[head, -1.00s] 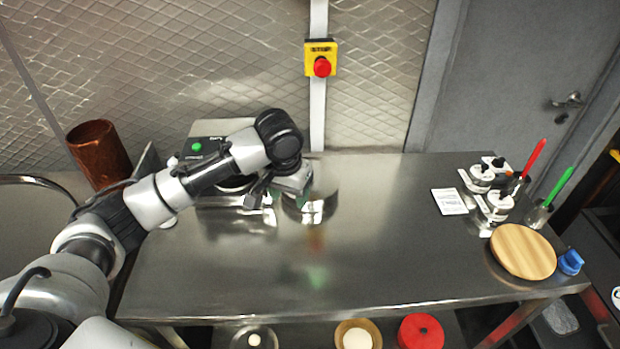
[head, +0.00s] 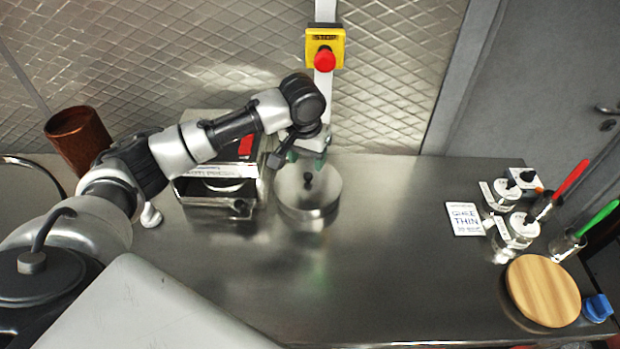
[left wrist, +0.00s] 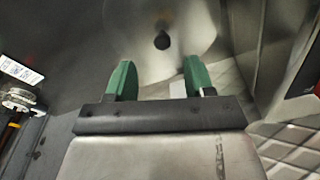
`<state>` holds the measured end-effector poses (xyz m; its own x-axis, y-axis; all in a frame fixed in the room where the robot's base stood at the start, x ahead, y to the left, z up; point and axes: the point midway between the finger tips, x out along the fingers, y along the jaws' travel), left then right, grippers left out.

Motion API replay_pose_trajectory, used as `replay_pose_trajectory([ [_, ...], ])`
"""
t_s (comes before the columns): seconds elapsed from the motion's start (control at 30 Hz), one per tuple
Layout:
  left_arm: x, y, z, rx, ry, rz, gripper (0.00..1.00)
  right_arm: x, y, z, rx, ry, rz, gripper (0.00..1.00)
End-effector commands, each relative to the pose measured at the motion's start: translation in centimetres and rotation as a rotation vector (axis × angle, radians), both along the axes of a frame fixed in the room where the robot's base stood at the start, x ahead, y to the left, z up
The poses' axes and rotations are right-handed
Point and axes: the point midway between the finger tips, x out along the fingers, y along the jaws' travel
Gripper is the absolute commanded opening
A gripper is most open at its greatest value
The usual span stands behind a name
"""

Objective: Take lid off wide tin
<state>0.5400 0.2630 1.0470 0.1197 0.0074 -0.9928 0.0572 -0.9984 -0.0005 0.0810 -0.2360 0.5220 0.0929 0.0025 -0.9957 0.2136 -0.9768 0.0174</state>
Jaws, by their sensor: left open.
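The wide tin (head: 305,206) stands on the steel counter in the head view, just right of a boxy metal appliance. Its round silver lid (head: 318,190) is on top, with a small dark knob (head: 308,181) in the middle. My left gripper (head: 304,160) is above the lid's far side, open and empty, apart from the knob. In the left wrist view its two green fingertips (left wrist: 158,80) are spread wide, and the knob (left wrist: 162,41) shows beyond them on the lid. My right gripper is not in view.
The metal appliance (head: 217,188) stands close left of the tin. A copper-coloured container (head: 78,140) is further left. A card (head: 465,219), small jars (head: 518,229) and a round wooden board (head: 542,291) are at the right. The counter's middle and front are clear.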

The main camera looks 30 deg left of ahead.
Motion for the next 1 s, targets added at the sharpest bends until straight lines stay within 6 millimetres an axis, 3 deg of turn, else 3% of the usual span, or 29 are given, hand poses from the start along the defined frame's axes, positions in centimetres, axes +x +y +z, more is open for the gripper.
replay_pose_trajectory([
  [0.17, 0.2, 0.0, -1.8, 0.0, 0.001, 0.001, 0.53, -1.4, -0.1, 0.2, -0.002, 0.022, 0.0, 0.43],
  [0.6, 1.0, 0.3, -6.9, 0.0, 0.0, 0.0, 0.53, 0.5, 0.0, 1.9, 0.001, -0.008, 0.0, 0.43],
  [0.87, 1.0, 0.4, -7.2, 0.0, -0.002, -0.001, 0.53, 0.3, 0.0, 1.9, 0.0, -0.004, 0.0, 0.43],
  [1.0, 1.0, 0.4, -7.2, 0.0, -0.002, -0.001, 0.32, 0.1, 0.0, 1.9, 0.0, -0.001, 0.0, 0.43],
])
